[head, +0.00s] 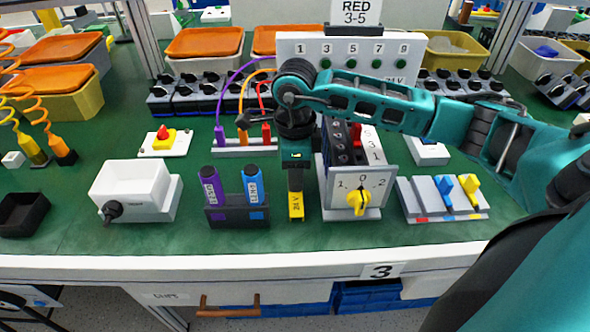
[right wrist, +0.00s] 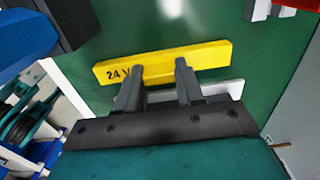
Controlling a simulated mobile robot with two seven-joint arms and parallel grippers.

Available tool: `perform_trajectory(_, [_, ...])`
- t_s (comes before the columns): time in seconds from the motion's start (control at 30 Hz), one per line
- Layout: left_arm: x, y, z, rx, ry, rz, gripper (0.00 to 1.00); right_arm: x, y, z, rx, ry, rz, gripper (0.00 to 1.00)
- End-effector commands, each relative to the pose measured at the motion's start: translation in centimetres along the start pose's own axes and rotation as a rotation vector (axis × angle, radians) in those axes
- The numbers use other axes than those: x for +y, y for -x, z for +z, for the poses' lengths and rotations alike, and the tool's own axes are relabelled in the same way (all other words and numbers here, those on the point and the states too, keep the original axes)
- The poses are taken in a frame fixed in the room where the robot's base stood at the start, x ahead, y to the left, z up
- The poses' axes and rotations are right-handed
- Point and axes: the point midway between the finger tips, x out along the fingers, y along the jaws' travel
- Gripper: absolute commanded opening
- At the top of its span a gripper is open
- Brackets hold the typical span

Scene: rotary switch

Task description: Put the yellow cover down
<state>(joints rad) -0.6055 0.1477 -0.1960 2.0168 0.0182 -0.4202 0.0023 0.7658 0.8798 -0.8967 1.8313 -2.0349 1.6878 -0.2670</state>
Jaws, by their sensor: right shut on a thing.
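The yellow cover (head: 296,206), a narrow bar marked "24 V", hangs upright below my right gripper (head: 295,186) in the head view. It stands between the purple and blue pens' holder and the rotary switch box. In the right wrist view the cover (right wrist: 205,59) lies across both fingertips of my right gripper (right wrist: 158,72), which is shut on it. Green table surface shows behind it. I cannot tell whether its lower end touches the table. The rotary switch (head: 359,202) has a yellow knob pointing near 0. My left gripper is not in view.
The dark pen holder (head: 238,215) is close on the left and the switch box (head: 374,180) close on the right. A white box with a black knob (head: 130,190) stands farther left. A strip of green table (head: 290,245) is clear along the front edge.

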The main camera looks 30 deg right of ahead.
Motion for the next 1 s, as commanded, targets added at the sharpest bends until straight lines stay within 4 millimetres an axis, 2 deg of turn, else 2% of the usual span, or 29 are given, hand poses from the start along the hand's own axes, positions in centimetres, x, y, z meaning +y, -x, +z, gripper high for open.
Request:
perform_trajectory(0.07, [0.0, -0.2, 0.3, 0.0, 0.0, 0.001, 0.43, 0.0, -0.4, 0.0, 0.0, 0.0, 0.0, 0.03])
perform_trajectory(0.1, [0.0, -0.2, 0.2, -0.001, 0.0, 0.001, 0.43, 0.0, -0.3, 0.0, 0.0, 0.0, 0.0, 0.39])
perform_trajectory(0.33, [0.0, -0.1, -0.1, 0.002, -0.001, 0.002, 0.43, 0.0, -0.3, 0.0, 0.0, 0.0, 0.001, 0.61])
perform_trajectory(0.57, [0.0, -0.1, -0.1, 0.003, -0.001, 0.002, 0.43, 0.0, -0.2, 0.0, 0.0, 0.0, 0.001, 0.63])
perform_trajectory(0.7, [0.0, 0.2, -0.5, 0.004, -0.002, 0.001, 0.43, 0.0, 0.5, 0.0, -0.001, 0.0, -0.001, 0.63])
perform_trajectory(0.87, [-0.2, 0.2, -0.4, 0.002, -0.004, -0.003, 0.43, -0.1, 3.3, 0.1, -0.003, 0.0, -0.004, 0.63])
perform_trajectory(1.0, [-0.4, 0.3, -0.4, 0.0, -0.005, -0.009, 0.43, -0.1, 6.5, 0.1, -0.003, 0.001, -0.004, 0.63])
